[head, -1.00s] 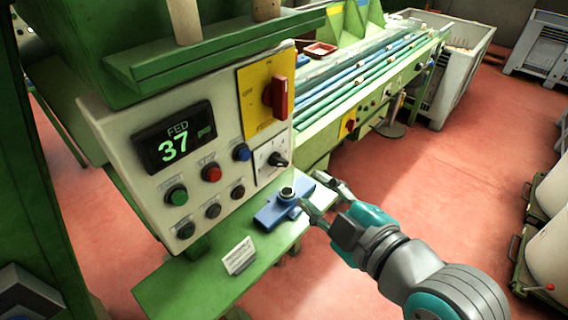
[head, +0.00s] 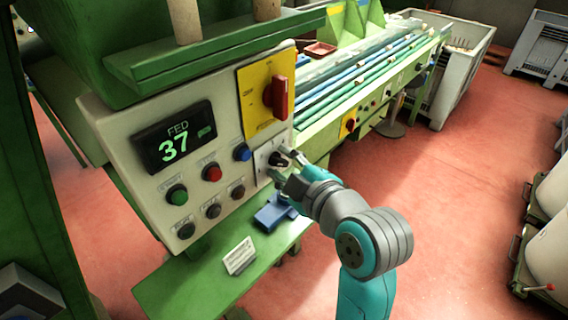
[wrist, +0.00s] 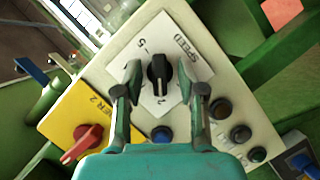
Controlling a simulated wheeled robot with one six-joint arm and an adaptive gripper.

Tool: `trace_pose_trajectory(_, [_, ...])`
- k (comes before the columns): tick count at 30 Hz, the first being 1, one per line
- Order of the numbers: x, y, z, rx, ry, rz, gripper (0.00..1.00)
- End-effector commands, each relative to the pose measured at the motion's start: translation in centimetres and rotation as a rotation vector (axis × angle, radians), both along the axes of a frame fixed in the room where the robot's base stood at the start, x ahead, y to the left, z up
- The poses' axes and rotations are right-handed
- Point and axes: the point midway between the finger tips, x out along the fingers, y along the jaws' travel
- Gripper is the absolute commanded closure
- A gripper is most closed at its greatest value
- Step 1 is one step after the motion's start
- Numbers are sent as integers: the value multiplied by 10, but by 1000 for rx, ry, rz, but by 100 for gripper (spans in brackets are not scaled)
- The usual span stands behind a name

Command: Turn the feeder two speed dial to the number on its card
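The speed dial is a small black knob (wrist: 159,74) on a white plate (wrist: 176,32) lettered "SPEED", with a few numerals; a "5" is readable. The wrist view also shows part of a "2" label on the yellow switch plate beside it. My gripper (head: 279,163) is at the dial in the head view. In the wrist view its two fingers are open, one on each side of the knob, with gaps visible; I see no grip. A small white card (head: 239,256) stands on the green ledge, its writing too small to read.
A red rotary switch (head: 277,97) on a yellow plate sits just above the dial. A blue block (head: 272,214) lies on the ledge below my gripper.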

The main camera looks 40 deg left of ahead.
Motion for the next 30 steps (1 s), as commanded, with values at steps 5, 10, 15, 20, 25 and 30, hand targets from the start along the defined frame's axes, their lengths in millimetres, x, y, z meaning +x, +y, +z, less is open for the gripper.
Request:
trace_pose_trajectory(5, [0,0,0,0,0,0,60])
trace_pose_trajectory(10, [0,0,0,1,0,-1,93])
trace_pose_trajectory(15, [0,0,0,0,1,0,100])
trace_pose_trajectory(20, [0,0,1,2,21,0,100])
trace_pose_trajectory(25, [0,0,1,8,89,0,100])
trace_pose_trajectory(30, [1,0,2,18,210,0,100])
